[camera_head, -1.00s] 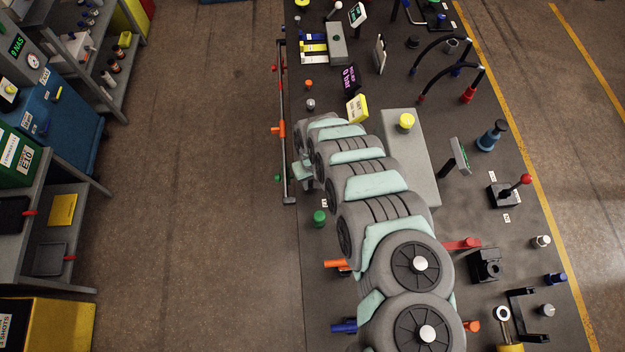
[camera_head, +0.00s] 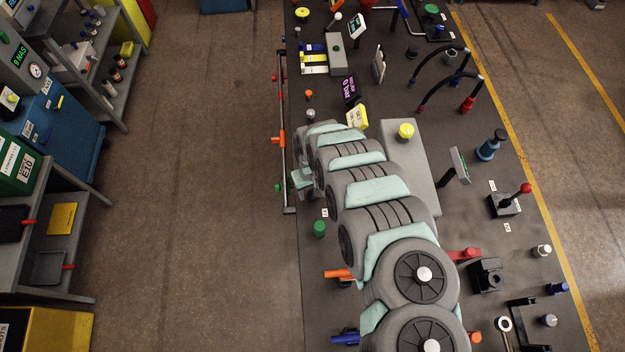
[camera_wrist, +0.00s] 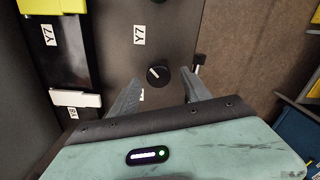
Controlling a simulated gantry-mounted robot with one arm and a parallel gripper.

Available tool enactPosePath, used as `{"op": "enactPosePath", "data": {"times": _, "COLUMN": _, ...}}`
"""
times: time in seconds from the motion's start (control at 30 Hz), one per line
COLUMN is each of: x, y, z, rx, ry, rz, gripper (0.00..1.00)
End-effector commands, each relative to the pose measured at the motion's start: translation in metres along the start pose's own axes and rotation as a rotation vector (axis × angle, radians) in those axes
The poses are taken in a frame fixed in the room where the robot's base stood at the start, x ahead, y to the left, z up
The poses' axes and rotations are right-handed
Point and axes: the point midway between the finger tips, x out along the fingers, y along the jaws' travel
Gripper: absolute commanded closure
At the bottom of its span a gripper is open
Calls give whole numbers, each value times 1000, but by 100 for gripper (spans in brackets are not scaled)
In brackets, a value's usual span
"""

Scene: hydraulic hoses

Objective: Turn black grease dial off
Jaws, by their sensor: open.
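The black dial (camera_wrist: 158,75) shows in the wrist view as a round knob with a pale pointer mark, set on a dark grey panel. My gripper (camera_wrist: 160,78) is open, with one grey finger to the left of the dial and one to the right. The dial appears in the gap between the fingertips; whether they touch it cannot be told.
A small black-and-light fitting (camera_wrist: 198,62) stands close to the right finger. In the head view, a green knob (camera_head: 319,228) and a rail (camera_head: 284,135) border the bench's left edge.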

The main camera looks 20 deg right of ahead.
Motion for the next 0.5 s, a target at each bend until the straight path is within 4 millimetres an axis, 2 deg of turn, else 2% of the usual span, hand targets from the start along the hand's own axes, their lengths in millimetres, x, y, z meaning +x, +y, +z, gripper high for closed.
{"op": "enactPosePath", "data": {"times": 0.5, "x": -76, "y": 3, "z": 0, "rx": 1, "ry": 2, "rz": 7, "gripper": 44}}
